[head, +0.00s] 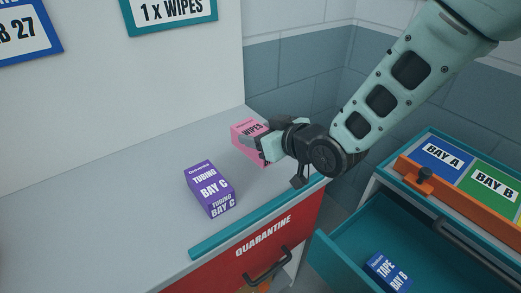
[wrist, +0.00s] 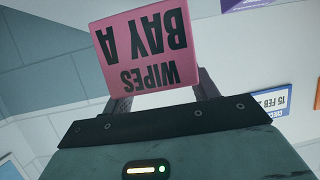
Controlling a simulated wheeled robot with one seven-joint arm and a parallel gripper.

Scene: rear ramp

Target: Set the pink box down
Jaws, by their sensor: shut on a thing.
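The pink box (head: 248,131), lettered "WIPES", is at the far right part of the grey counter in the head view. My gripper (head: 262,146) is shut on it. In the wrist view the pink box (wrist: 147,45) reads "WIPES BAY A", upside down, and sits between the two dark fingers of my gripper (wrist: 160,95). The gripper hides part of the box in the head view. I cannot tell whether its underside touches the counter.
A purple box (head: 210,189) lettered "TUBING BAY C" lies on the grey counter (head: 110,215), left of my gripper. A red "QUARANTINE" drawer (head: 290,232) is below the counter edge. At right, an open teal drawer (head: 350,235) holds a blue "TAPE" box (head: 387,270).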

